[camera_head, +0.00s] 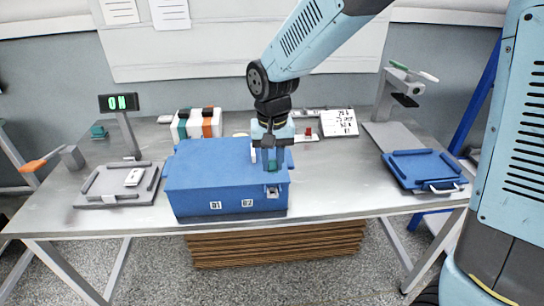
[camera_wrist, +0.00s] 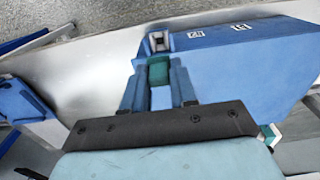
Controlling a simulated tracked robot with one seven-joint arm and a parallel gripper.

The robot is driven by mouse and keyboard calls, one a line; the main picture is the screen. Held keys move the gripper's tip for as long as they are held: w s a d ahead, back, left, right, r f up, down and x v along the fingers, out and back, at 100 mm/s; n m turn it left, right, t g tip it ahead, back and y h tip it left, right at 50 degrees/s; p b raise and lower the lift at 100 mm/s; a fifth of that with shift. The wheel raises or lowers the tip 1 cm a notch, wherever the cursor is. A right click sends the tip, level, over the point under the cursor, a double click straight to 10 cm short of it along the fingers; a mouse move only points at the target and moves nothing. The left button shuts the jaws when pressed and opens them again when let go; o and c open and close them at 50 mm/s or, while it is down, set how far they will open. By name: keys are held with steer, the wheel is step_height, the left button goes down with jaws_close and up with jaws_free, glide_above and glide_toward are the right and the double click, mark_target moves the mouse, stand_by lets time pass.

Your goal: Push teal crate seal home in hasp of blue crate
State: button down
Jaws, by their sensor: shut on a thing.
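The blue crate (camera_head: 215,175) stands closed on the middle of the metal bench. Its light grey hasp (camera_head: 272,191) is on the front face near the right end, and the dark opening of the hasp (camera_wrist: 158,42) shows in the wrist view. My gripper (camera_head: 272,163) points down just above the hasp. In the wrist view my gripper (camera_wrist: 158,80) is shut on the teal crate seal (camera_wrist: 158,71), which sits between the fingertips. The seal's far end is close to the hasp; I cannot tell whether it is inside the opening.
A grey tray with a white item (camera_head: 134,177) lies left of the crate, beside an "ON" display (camera_head: 119,102). White cases with teal and orange bands (camera_head: 196,123) stand behind. A blue tray (camera_head: 425,170) and a grey stand (camera_head: 390,95) are at right. Bare bench lies right of the crate.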

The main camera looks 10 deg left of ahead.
mark_target(272, 168)
steer(key=shift+f, duration=2.35)
steer(key=shift+f, duration=0.6)
stand_by(2.7)
steer(key=shift+r, duration=0.35)
steer(key=shift+s+f, duration=0.1)
steer(key=shift+f, duration=0.1)
stand_by(1.8)
